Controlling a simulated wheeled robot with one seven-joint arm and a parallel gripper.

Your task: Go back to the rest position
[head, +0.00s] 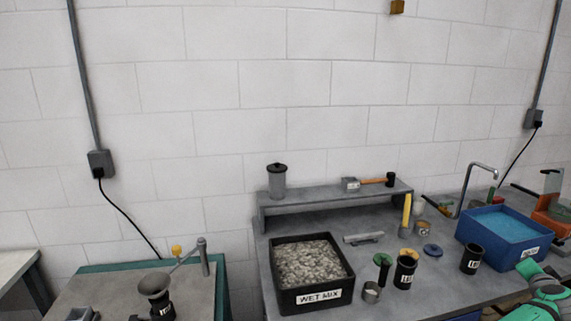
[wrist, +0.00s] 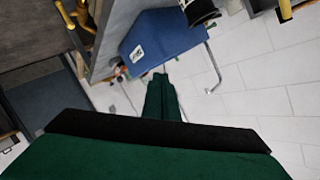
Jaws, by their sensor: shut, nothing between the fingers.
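In the wrist view my gripper (wrist: 161,80) has its two green fingers pressed together, with nothing between them. Beyond the fingertips is the side of a blue bin (wrist: 160,35), and the fingers appear clear of it. The blue bin (head: 500,242) with blue contents stands behind that arm part.
A bench (head: 330,245) carries a black WET MIX tray (head: 318,297), a raised shelf (head: 330,197), several labelled black cups (head: 404,272) and a bent metal pipe (head: 480,166). A left bench (head: 110,290) holds a funnel-like tool (head: 154,285).

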